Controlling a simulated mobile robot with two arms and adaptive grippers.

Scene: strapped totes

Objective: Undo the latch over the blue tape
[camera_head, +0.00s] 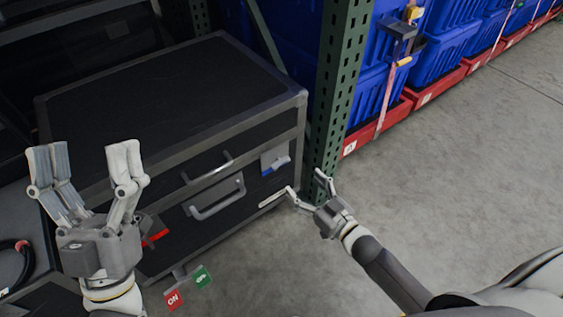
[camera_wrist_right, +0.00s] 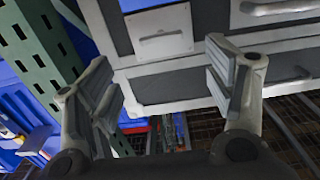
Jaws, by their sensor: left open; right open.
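A black case (camera_head: 160,90) with grey edges stands on the left. On its front near the right corner is a grey latch plate (camera_head: 272,157) with blue tape (camera_head: 276,168) at its lower part. The latch plate (camera_wrist_right: 162,38) and blue tape (camera_wrist_right: 145,4) also show in the right wrist view, beyond the fingers. My right gripper (camera_head: 290,188) is open and empty, just below and in front of this latch, apart from it. My left gripper (camera_head: 85,150) is open and empty, raised before the case's left part. Red tape (camera_head: 155,238) marks the front's left side, partly behind it.
Handles (camera_head: 216,198) cross the case's front. A green perforated rack post (camera_head: 335,90) stands close right of the latch. Blue totes (camera_head: 445,50) with red bases and straps line the back right. Red and green tags (camera_head: 174,299) lie low in front. Floor at right is clear.

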